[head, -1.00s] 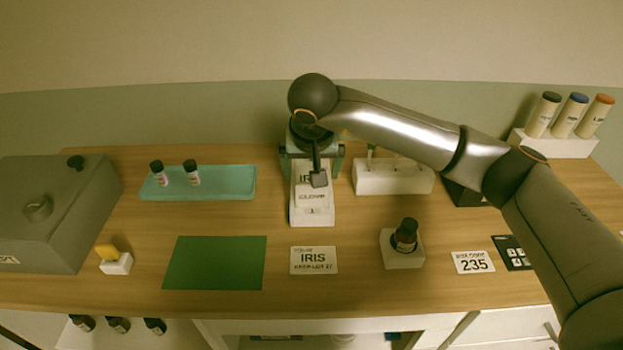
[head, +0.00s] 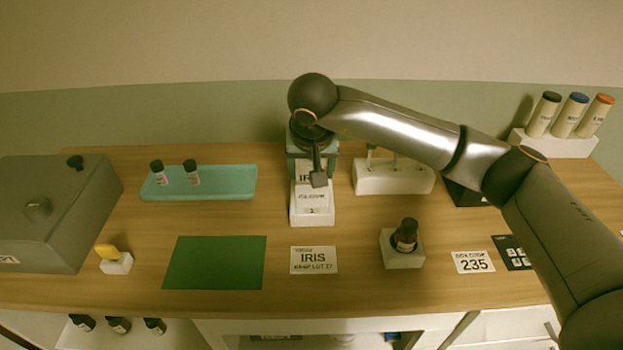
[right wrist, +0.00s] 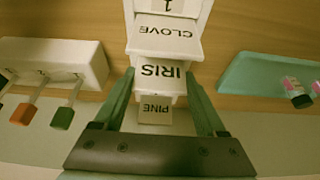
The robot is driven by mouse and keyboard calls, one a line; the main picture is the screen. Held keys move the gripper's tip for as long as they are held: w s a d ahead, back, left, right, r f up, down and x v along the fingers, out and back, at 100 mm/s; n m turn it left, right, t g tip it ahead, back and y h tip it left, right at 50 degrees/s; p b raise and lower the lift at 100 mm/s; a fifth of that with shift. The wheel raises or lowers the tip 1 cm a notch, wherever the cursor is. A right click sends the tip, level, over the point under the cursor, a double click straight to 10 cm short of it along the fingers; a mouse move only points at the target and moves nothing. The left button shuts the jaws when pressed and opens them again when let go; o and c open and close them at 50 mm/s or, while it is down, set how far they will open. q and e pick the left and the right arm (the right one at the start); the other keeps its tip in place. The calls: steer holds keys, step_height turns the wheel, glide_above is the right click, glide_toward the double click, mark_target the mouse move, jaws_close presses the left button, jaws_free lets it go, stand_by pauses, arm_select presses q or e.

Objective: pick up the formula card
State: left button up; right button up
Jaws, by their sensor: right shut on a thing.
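A white stepped holder (head: 312,216) in the middle of the table carries cards marked CLOVE (right wrist: 167,32), IRIS (right wrist: 161,72) and PINE (right wrist: 154,110), one behind another. My right gripper (right wrist: 160,76) reaches over the holder's back and is shut on the IRIS card, with a green finger at each side edge. In the head view the IRIS card (head: 303,172) is partly hidden by my wrist, and the CLOVE card (head: 313,197) stands in front of it. The card appears still in the holder. My left gripper is not in view.
A teal tray (head: 225,183) with two bottles is on the left, and a white rack (head: 393,182) on the right. In front are a green mat (head: 215,262), an IRIS label (head: 314,260) and a dark bottle (head: 405,235) in a stand. A grey box (head: 50,205) fills the far left.

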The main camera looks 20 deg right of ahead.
steer(key=shift+r, duration=0.1)
steer(key=shift+r, duration=0.6)
steer(key=s+a+r+b, duration=0.1)
steer(key=s+a+r, duration=0.1)
steer(key=s+r, duration=0.3)
steer(key=s+a+r+b, duration=0.1)
steer(key=s+a+r, duration=0.2)
steer(key=s+r, duration=0.3)
steer(key=shift+s+a+r, duration=0.3)
steer(key=shift+s+a, duration=0.05)
steer(key=shift+s, duration=0.6)
